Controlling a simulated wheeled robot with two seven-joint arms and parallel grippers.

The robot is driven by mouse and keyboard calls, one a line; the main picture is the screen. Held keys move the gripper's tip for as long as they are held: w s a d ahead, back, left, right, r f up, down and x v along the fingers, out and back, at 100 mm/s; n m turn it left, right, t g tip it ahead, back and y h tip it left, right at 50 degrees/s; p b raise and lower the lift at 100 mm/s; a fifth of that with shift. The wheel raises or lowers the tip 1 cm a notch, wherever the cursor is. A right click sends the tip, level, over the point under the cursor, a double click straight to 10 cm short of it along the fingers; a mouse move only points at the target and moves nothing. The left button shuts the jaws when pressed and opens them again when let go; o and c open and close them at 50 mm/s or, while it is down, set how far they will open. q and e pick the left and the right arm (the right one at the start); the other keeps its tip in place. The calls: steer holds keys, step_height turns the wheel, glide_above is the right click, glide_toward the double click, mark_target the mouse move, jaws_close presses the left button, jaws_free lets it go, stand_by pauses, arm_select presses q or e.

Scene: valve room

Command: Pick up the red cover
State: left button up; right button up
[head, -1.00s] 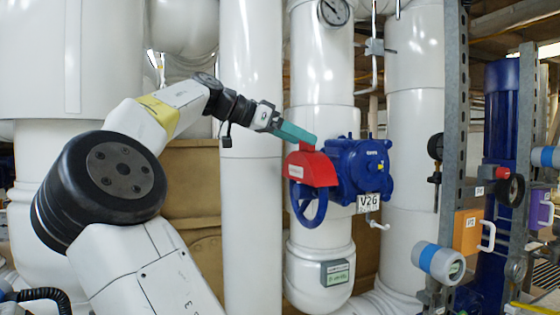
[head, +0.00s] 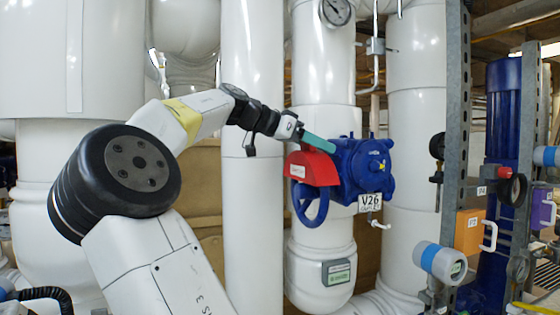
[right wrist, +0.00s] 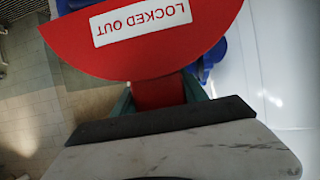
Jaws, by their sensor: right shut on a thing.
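The red cover (head: 312,170) is a half-round plate that sits over the blue handwheel (head: 310,207) on the blue valve body (head: 360,170). In the right wrist view the red cover (right wrist: 160,55) fills the top and bears a white "LOCKED OUT" label. My right gripper (head: 320,144), with teal fingers, is at the cover's top edge. In the right wrist view its fingers are shut on the cover's red tab. The cover hides the upper part of the handwheel. My left gripper is not in view.
White vertical pipes (head: 252,200) stand around the valve. A V26 tag (head: 370,202) hangs on the valve body.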

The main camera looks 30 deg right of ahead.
steer(key=shift+c, duration=1.1)
steer(key=shift+r, duration=0.1)
step_height(320, 180, up, 10)
